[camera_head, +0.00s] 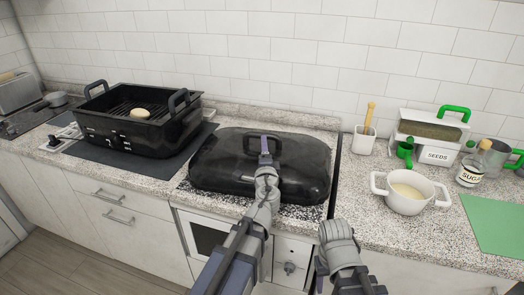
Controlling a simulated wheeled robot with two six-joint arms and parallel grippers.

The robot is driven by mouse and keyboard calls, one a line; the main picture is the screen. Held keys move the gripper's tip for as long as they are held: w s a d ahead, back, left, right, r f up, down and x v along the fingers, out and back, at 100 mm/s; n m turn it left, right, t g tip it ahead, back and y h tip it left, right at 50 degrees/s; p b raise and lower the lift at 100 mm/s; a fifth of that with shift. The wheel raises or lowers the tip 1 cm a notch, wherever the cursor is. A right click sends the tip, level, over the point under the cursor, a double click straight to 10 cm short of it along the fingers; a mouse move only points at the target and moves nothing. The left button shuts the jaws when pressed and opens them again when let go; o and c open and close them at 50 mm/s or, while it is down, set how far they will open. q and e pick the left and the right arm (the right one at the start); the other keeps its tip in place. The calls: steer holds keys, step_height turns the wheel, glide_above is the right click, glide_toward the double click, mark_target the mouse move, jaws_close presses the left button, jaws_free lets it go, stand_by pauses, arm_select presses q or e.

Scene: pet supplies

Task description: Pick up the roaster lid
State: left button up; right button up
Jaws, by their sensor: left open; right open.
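The roaster lid (222,168) is a large black domed cover with an upright dark loop handle (250,141) on top. It sits on the speckled counter area in the middle of the head view. My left gripper (265,153) is open at the right part of the handle, in front of it. The fingers overlap the handle in the picture, and I cannot tell whether they straddle or touch it. My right gripper (338,231) is open, low in front of the counter, to the right of the lid and apart from it. Its fingertips are hard to make out.
A black roaster pan (135,139) with a rack and a pale round item stands on a dark mat to the left. To the right are a white pot (405,207), a seeds box (437,154), a sugar jar (469,171) and a green mat (497,225). A tiled wall closes the back.

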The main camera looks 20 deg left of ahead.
arm_select(q)
steer(key=x, duration=1.2)
steer(key=shift+a, duration=0.1)
steer(key=shift+s, duration=0.1)
jaws_close()
stand_by(1.2)
